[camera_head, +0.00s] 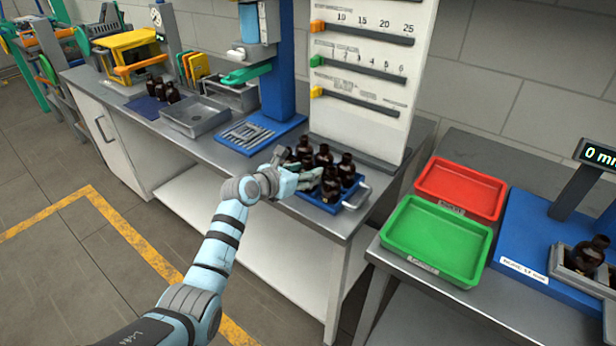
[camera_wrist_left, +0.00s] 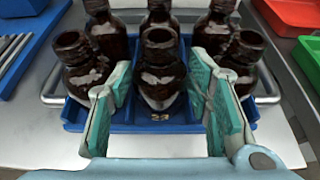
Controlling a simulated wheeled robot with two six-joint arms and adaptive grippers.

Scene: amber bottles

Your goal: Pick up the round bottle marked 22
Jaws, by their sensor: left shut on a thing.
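In the left wrist view several dark amber bottles stand in two rows in a blue tray (camera_wrist_left: 190,127). The front middle bottle (camera_wrist_left: 160,75) has a wide open mouth and a rounded body. A small yellowish mark low in front of it looks like 22 or 23; it is too blurred to be sure. My left gripper (camera_wrist_left: 165,100) has one teal finger on each side of this bottle and is shut on it. The bottle is still among the others, low in the tray. In the head view my left gripper (camera_head: 303,181) reaches the tray's left side and partly hides the bottles.
Other bottles stand close to the fingers, at front left (camera_wrist_left: 82,68) and front right (camera_wrist_left: 240,62). The tray has metal handles (camera_head: 357,194). A tall white gauge board (camera_head: 365,75) stands behind. Green (camera_head: 436,240) and red (camera_head: 461,188) trays sit on the right table.

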